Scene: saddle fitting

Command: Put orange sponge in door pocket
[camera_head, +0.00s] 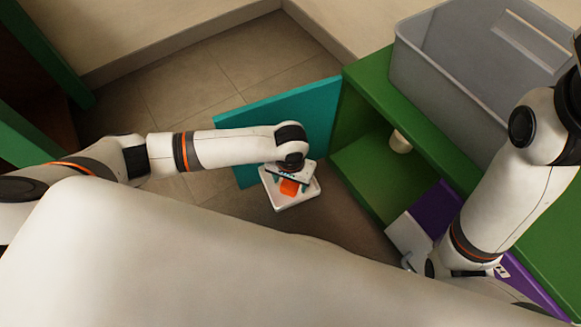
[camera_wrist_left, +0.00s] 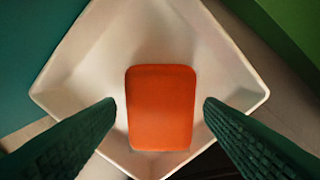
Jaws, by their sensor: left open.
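The orange sponge (camera_head: 289,187) shows under my left gripper (camera_head: 287,181), within the outline of a white square tray-like pocket (camera_head: 297,204) beside the open teal door (camera_head: 318,105). In the left wrist view, the sponge (camera_wrist_left: 161,110) stands between my two open dark green fingers, with a gap on each side. The white pocket (camera_wrist_left: 75,75) spreads out behind it, and the sponge's lower end overlaps the pocket's near corner. I cannot tell whether the sponge touches the pocket's floor.
A green cabinet (camera_head: 378,165) stands open to the right of the door, with a small white cylinder (camera_head: 400,142) inside. A grey bin (camera_head: 440,80) sits on top. A purple panel (camera_head: 433,208) lies near my right arm. Tiled floor (camera_head: 190,85) is clear behind the left arm.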

